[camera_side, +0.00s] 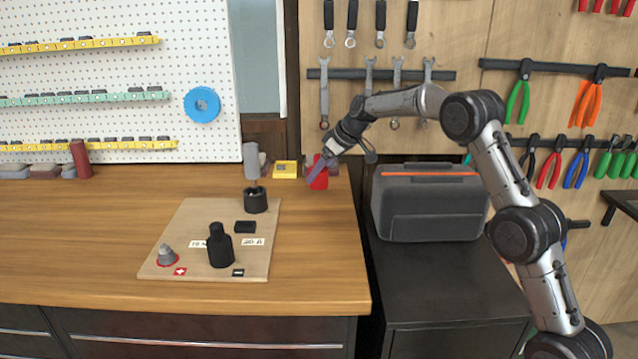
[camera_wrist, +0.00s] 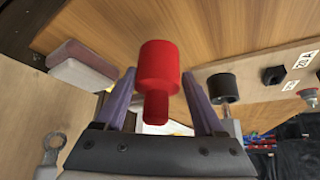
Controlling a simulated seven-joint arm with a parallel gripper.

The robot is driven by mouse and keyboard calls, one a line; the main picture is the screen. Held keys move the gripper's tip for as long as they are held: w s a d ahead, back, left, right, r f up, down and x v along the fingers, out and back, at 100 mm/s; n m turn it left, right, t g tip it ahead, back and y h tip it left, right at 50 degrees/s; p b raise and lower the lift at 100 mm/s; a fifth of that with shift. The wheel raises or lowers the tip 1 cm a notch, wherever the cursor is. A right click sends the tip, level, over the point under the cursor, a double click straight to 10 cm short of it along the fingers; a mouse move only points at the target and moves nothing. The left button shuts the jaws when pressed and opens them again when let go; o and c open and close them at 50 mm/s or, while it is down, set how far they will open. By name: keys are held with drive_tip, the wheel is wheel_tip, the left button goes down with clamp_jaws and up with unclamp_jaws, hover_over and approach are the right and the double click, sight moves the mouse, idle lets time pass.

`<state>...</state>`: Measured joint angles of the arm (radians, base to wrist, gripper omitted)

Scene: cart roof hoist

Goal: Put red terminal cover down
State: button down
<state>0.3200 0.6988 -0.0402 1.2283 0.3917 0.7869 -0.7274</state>
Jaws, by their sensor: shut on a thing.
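The red terminal cover (camera_wrist: 158,68) is a wide red cylinder with a narrower stem. In the wrist view the stem lies between the two purple fingers of my gripper (camera_wrist: 160,98), which is shut on it. In the side view my gripper (camera_side: 318,166) and the red cover (camera_side: 320,181) are at the back right of the wooden bench (camera_side: 310,240). The cover is tilted and partly hidden by the fingers. I cannot tell whether it touches the bench top.
A yellow box (camera_side: 285,170) is close by. The bench front right is clear.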

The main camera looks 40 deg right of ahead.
drive_tip(key=shift+w+f, duration=0.4)
drive_tip(key=shift+f, duration=1.5)
drive_tip(key=shift+f, duration=0.15)
unclamp_jaws()
